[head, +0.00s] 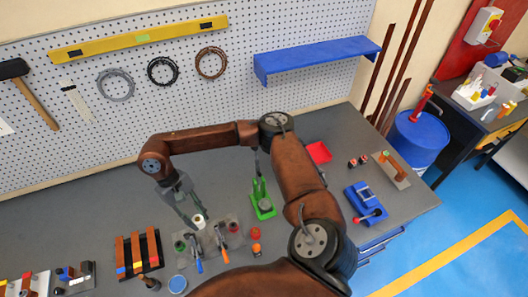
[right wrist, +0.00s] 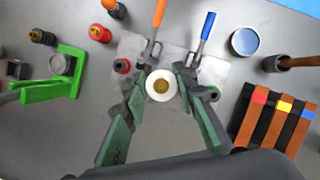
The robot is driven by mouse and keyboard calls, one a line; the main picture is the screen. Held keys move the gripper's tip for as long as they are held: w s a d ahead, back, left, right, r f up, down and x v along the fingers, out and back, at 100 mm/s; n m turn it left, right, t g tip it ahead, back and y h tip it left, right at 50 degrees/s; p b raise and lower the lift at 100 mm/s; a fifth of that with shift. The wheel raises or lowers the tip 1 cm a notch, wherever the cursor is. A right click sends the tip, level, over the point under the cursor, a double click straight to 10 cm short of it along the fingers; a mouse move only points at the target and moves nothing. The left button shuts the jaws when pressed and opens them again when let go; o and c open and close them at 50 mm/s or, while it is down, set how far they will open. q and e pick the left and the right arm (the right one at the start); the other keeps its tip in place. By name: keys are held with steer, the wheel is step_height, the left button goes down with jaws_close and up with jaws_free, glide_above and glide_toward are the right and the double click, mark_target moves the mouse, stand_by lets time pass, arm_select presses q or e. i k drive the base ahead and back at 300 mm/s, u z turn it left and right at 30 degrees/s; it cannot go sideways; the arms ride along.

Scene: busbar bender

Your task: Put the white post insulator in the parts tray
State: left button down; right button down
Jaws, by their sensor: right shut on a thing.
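The white post insulator (head: 200,220) is a short pale cylinder; in the right wrist view its round top (right wrist: 162,86) shows a tan centre. My right gripper (head: 197,217) is shut on it; its two fingertips (right wrist: 162,88) lie on either side of it in the right wrist view. It is over the thin grey mat that carries hand tools; I cannot tell its height above it. A red tray (head: 319,152) at the back, right of the green stand, is partly hidden by my right arm. My left gripper is not in view.
A green stand (head: 262,198) is right of the gripper. Red (right wrist: 122,65) and green (right wrist: 213,93) parts flank the held insulator, with orange (right wrist: 159,13) and blue (right wrist: 208,24) tool handles near. A rack of copper bars (head: 138,255) stands left. Bench behind the gripper is clear.

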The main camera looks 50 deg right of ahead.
mark_target(314, 157)
steer(key=u, duration=0.85)
steer(key=k, duration=1.9)
steer(key=z, duration=1.4)
steer(key=i, duration=1)
